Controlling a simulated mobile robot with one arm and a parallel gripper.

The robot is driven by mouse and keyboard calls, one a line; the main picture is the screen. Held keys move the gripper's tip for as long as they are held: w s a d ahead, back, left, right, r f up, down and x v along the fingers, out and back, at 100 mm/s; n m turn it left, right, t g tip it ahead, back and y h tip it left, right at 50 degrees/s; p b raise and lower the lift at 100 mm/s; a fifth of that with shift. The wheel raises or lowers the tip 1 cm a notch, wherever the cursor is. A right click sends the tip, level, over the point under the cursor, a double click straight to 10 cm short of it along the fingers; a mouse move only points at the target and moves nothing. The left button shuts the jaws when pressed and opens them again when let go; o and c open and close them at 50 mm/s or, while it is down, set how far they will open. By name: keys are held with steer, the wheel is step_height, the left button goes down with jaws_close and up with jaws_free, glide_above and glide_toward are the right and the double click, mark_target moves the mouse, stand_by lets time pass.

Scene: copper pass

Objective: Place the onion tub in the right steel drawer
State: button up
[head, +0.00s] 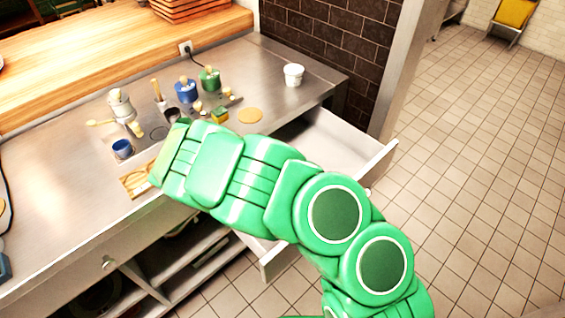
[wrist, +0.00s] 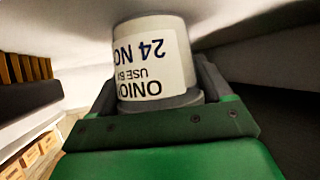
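The onion tub (wrist: 152,65) is a white tub, its label upside down in the wrist view. It sits between the dark fingers of my gripper (wrist: 160,85), which appears shut on it. My gripper and this tub are not visible in the head view, where my green arm covers the middle. The right steel drawer (head: 332,142) is pulled out at the right end of the counter. My arm hides part of its inside and front. Whether the tub is over or inside the drawer I cannot tell.
Another white tub (head: 293,76) stands at the counter's back right. Blue (head: 187,91) and green (head: 210,79) containers, a blue cup (head: 122,149) and a yellow disc (head: 250,115) are on the steel counter (head: 60,175). Open shelves lie below. Tiled floor (head: 480,170) is clear at right.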

steer(key=o, duration=0.3)
steer(key=shift+o, duration=0.2)
steer(key=shift+r, duration=0.1)
steer(key=shift+r, duration=0.1)
steer(key=v, duration=1.2)
stand_by(0.4)
